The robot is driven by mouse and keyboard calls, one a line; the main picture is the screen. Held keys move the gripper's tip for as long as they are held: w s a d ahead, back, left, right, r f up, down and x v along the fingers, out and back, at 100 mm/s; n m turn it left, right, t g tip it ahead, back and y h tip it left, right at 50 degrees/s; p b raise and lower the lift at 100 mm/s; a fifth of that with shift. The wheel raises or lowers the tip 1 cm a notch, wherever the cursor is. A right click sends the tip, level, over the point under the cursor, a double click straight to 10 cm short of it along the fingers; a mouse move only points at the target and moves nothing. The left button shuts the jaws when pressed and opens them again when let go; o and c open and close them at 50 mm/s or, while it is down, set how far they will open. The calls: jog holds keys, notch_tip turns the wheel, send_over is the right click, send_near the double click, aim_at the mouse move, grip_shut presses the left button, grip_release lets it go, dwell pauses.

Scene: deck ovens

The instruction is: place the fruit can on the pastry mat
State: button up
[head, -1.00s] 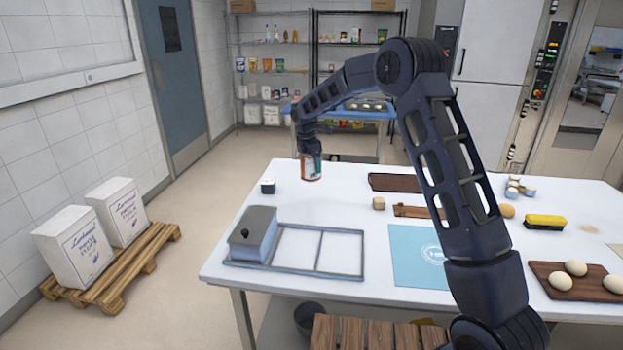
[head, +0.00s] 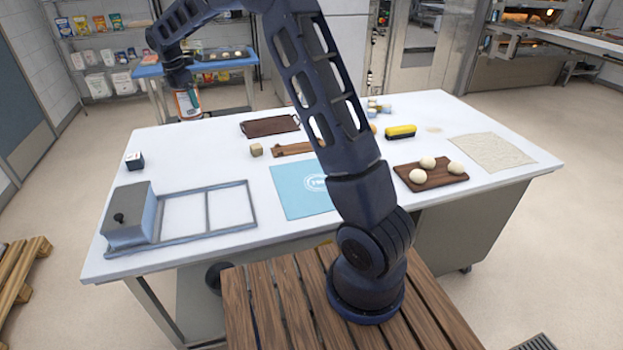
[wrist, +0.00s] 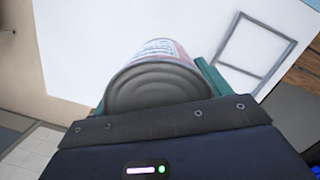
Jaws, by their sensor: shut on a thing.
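The fruit can (head: 187,104), with a red, white and teal label, is held upright in my gripper (head: 183,88) near the back edge of the white table, at the left of the head view. In the wrist view the can's grey metal end (wrist: 158,86) faces the camera, between the teal fingers. My gripper is shut on it. The pastry mat (head: 290,200), light blue with a white round print, lies flat and empty at the table's front middle, partly behind my arm. The can is apart from it, farther back and left.
A grey lidded box on a divided frame (head: 208,232) stands front left. A small dark box (head: 134,161), wooden block (head: 256,150), brown tray (head: 268,126), dough board (head: 432,182), yellow brush (head: 400,132) and beige cloth (head: 492,150) lie around the table.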

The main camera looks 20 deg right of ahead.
jog(key=s+d+r+m, duration=0.1)
jog(key=s+d+m, duration=0.25)
jog(key=d, duration=1.05)
jog(key=s+d+f+m+g, duration=0.1)
jog(key=s+d+m, duration=0.5)
jog(key=s+d, duration=0.5)
jog(key=s+d+f+m+g, duration=0.1)
jog(key=s+d+m, duration=0.55)
jog(key=d, duration=0.75)
jog(key=shift+n, duration=0.4)
jog(key=f, duration=1.9)
jog(key=shift+s+d+f, duration=0.15)
jog(key=shift+s+d, duration=0.1)
jog(key=shift+s, duration=0.1)
jog(key=shift+f, duration=0.1)
jog(key=o, duration=1.5)
jog(key=shift+c, duration=0.2)
